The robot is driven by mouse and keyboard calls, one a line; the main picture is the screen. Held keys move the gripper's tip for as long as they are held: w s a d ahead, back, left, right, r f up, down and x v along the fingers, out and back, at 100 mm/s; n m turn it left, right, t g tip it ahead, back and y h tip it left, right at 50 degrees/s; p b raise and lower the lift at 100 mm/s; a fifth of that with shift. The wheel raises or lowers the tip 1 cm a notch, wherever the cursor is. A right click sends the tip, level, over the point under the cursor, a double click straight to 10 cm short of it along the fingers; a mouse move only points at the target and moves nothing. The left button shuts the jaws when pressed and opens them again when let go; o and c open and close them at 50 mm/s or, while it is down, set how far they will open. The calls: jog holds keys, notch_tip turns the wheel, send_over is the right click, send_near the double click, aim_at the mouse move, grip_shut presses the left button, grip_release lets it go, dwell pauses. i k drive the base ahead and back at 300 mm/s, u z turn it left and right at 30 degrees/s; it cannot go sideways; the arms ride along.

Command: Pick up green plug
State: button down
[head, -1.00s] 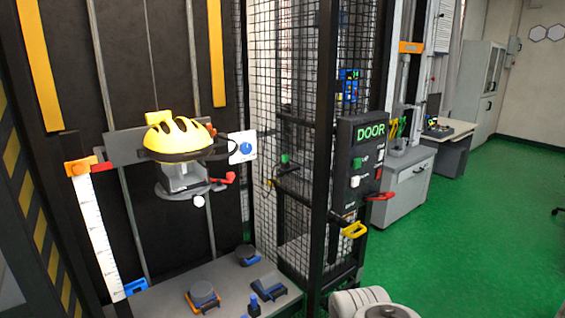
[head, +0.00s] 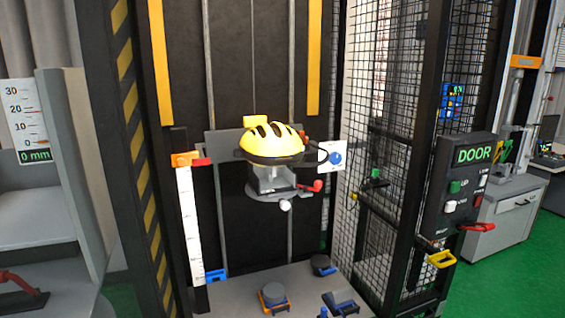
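A small green piece (head: 375,173) sits on a dark fitting at the mesh cage, to the right of the yellow helmet (head: 272,140). It may be the green plug, but it is too small to be sure. A second small green piece (head: 455,187) is on the front of the dark DOOR panel (head: 470,205); it looks like a button. My gripper is not in view.
The drop tower's base plate (head: 245,292) carries several dark blocks with orange and blue parts. A yellow handle (head: 441,259) and a red handle (head: 477,227) stick out at the panel. Grey steps (head: 45,240) stand at left. Green floor (head: 510,275) is free at right.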

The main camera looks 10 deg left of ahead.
aim_at(375, 172)
jog(key=z, duration=0.45)
jog(key=i, duration=1.55)
jog(key=u, duration=2.45)
